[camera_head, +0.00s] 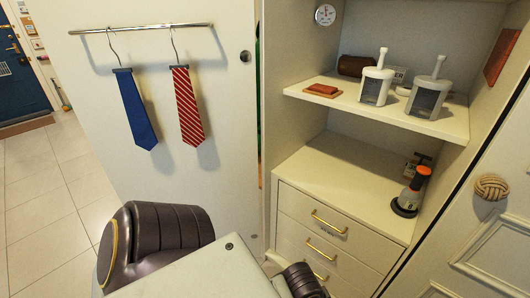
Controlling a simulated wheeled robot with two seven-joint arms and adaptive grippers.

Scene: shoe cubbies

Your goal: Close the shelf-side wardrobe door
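A cream door-like panel (190,185) stands at the left of the open shelves, with a rail and two ties on its face. A dark vertical gap with a sliver of green shows at its right edge. At the right, a white panelled door (497,235) with a woven knot knob (491,187) stands beside the shelf unit, with a dark line along its near-left edge. I cannot tell which is the shelf-side door. Dark parts of my own arms show at the bottom, but neither gripper is in view.
The open shelf unit has an upper shelf (440,121) holding white canisters, a brown roll and a reddish block. An orange-and-black item (413,191) stands on the drawer unit, which has brass handles (330,223). Tiled floor (50,210) is clear at the left, with a blue door (20,85) beyond.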

